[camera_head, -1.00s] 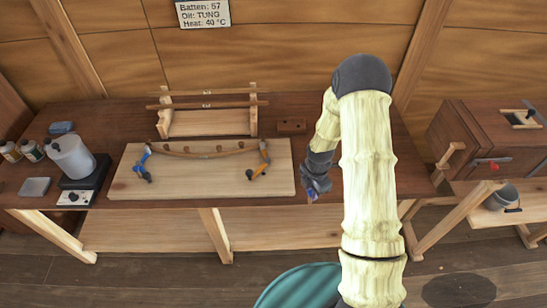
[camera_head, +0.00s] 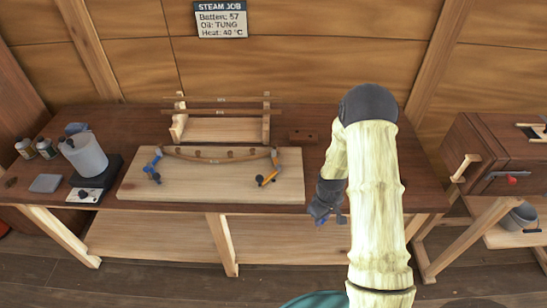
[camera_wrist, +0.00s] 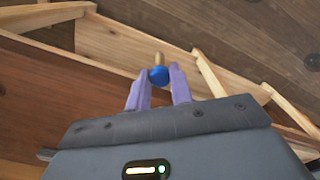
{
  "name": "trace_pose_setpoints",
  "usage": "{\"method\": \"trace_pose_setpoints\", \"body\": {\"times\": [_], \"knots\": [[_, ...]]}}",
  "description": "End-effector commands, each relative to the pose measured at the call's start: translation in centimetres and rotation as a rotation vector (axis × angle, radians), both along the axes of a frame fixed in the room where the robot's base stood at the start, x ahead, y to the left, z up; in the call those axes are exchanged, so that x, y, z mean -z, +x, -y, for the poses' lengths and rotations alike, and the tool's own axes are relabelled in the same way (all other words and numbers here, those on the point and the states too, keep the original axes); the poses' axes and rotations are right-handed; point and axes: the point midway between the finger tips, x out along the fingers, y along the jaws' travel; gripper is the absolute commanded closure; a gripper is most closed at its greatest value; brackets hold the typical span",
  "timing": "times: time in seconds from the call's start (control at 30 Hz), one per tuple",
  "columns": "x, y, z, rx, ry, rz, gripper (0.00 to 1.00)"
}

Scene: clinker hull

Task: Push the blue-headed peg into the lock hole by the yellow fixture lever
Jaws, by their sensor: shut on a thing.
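The blue-headed peg (camera_wrist: 158,75) is between the fingertips of my gripper (camera_wrist: 158,88) in the wrist view. Its blue head sits at the purple fingers and its wooden shaft points away from them. In the head view my gripper (camera_head: 328,215) is at the bench's front edge, right of the pale board; the peg is too small to make out there. The yellow fixture lever (camera_head: 266,180) is on the right part of the pale board (camera_head: 205,190), well left of my gripper. A blue lever (camera_head: 153,172) is at the left. The lock hole is too small to tell.
A curved wooden strip (camera_head: 222,157) spans the board between the levers. A rack (camera_head: 221,128) with battens and a small drilled block (camera_head: 303,136) stand behind. A white pot (camera_head: 84,153) is at left, a wooden chest (camera_head: 495,155) at right.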

Motion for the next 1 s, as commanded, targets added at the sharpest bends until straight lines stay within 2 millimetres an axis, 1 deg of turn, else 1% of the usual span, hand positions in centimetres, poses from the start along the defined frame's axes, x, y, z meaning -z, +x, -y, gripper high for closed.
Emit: {"method": "trace_pose_setpoints", "body": {"times": [0.03, 0.2, 0.3, 0.4, 1.0], "knots": [[0.8, 0.0, 0.0, 0.096, -0.001, 0.000, 0.96], [1.9, -0.1, 0.0, 0.417, -0.003, 0.001, 0.96], [2.3, -0.1, 0.0, 0.547, -0.004, 0.002, 0.96], [2.4, -0.1, 0.1, 0.616, -0.004, 0.002, 0.96], [2.3, -0.2, 0.0, 0.629, -0.004, 0.002, 0.96]]}}
